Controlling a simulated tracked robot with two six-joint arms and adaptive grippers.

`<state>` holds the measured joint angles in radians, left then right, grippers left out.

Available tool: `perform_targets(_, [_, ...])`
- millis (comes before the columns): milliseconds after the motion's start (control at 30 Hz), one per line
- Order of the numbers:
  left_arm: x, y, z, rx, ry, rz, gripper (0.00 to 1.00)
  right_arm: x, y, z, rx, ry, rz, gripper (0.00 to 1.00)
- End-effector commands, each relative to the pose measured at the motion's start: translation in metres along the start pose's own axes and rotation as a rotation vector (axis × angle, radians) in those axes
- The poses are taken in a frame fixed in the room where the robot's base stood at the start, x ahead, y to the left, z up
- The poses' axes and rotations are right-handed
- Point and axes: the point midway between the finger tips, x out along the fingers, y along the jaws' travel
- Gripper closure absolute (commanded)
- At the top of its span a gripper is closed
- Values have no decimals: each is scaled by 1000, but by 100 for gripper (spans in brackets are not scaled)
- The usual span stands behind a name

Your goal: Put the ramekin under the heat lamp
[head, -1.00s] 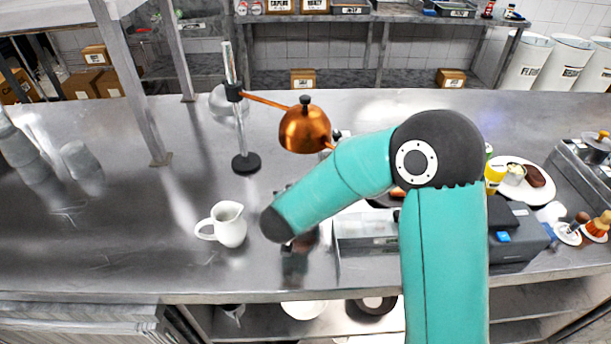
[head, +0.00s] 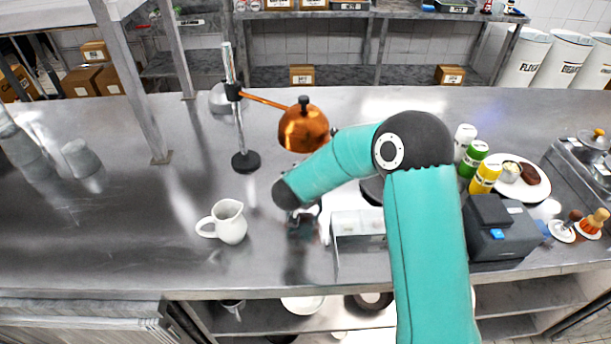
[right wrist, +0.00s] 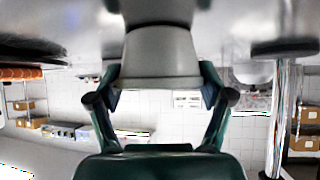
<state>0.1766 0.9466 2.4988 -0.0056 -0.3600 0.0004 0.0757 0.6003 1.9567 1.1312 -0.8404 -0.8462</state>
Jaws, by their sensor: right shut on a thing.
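The heat lamp has a copper shade (head: 303,128) on a thin arm from an upright pole with a round black base (head: 245,162). My right gripper (head: 303,225) is low over the counter, in front of the shade in the head view and partly hidden by my arm. In the right wrist view, my right gripper (right wrist: 160,98) is shut on a pale grey tapered cup, the ramekin (right wrist: 160,58). The ramekin cannot be made out clearly in the head view. The lamp pole (right wrist: 284,110) stands to the right in the wrist view. My left gripper is not in view.
A white pitcher (head: 229,222) stands left of my right gripper. A metal container (head: 358,228) is close on its right. The counter beneath the shade looks clear.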

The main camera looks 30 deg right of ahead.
Motion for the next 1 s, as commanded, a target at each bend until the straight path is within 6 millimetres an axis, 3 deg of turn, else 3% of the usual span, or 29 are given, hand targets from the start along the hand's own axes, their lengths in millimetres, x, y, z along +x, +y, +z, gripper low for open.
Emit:
perform_targets(333, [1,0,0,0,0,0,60,1,0,2,0,1,0,69])
perform_targets(367, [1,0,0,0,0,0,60,2,0,3,0,0,0,19])
perform_targets(500, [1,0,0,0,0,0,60,1,0,2,0,0,0,0])
perform_targets(867, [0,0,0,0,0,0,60,0,-1,0,0,1,0,0])
perform_targets(1000, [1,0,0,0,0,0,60,-10,-1,0,0,1,-1,0])
